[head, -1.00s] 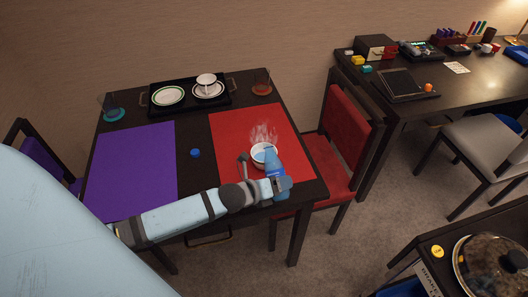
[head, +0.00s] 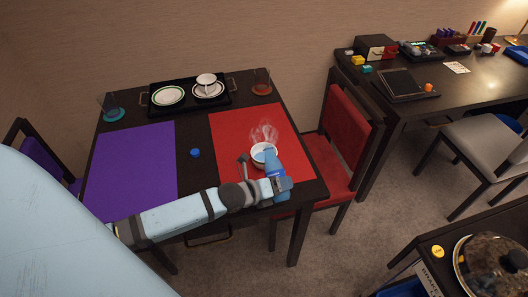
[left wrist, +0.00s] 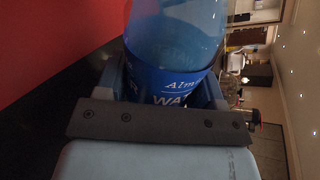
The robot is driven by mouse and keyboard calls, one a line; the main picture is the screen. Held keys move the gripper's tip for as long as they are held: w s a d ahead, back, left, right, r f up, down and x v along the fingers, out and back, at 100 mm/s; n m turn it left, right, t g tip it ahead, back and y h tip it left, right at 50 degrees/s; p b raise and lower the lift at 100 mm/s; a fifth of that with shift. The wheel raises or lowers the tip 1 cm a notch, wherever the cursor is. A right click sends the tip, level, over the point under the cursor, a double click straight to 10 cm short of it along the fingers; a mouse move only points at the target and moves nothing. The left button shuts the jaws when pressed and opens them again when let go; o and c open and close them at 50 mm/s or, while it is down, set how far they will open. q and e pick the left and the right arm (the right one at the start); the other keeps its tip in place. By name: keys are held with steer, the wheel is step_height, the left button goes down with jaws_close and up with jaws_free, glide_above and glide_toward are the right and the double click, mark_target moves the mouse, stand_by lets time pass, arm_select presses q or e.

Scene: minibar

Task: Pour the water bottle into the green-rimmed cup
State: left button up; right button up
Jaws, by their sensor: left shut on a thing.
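My left gripper (head: 280,186) is shut on the blue water bottle (head: 273,163) at the right front of the red mat (head: 232,130). The bottle is tipped well over, its upper end at the near right edge of a white cup (head: 258,153) on the mat. The bottle hides part of that cup, and I cannot make out a green rim on it. In the left wrist view the bottle (left wrist: 175,60) sits between the fingers, and the room appears turned on its side. The bottle mouth and any stream of water are not visible. My right gripper is not in view.
Pale wisps (head: 264,132) rise above the cup. A blue cap (head: 195,153) lies between the red mat and the purple mat (head: 130,170). A black tray (head: 188,107) at the back holds a green-rimmed plate (head: 168,95) and a white cup (head: 206,80) on a saucer. Glasses stand beside it.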

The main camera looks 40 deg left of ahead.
arm_select(q)
steer(key=shift+s+d+n+g+h+b, duration=0.35)
steer(key=shift+n+g+h+b, duration=0.2)
steer(key=shift+n, duration=0.35)
stand_by(2.3)
steer(key=shift+w+a+r+n+g+p, duration=0.1)
steer(key=shift+w+r+n+g+p, duration=0.1)
steer(key=shift+r+p, duration=0.15)
steer(key=shift+w+a+r+n+g+p, duration=0.1)
steer(key=shift+r+n+p, duration=0.1)
steer(key=shift+r+p, duration=0.1)
stand_by(1.6)
steer(key=shift+s+f, duration=0.1)
steer(key=shift+f, duration=0.1)
steer(key=shift+s+d+f+m+b, duration=0.1)
steer(key=shift+d+f+m+b, duration=0.05)
steer(key=shift+f+b, duration=0.25)
steer(key=shift+s+d+f+m+b, duration=0.1)
steer(key=shift+d+f+m+b, duration=0.05)
steer(key=shift+f+b, duration=0.2)
steer(key=shift+w+a+r+m+t+y+p, duration=0.15)
steer(key=shift+r+m+t+y+p, duration=0.1)
steer(key=shift+r+m+t+p, duration=0.15)
steer(key=shift+w+a+m+t+p, duration=0.25)
steer(key=shift+m+t+p, duration=0.1)
steer(key=shift+m, duration=0.15)
steer(key=shift+y, duration=0.3)
steer(key=shift+a, duration=0.1)
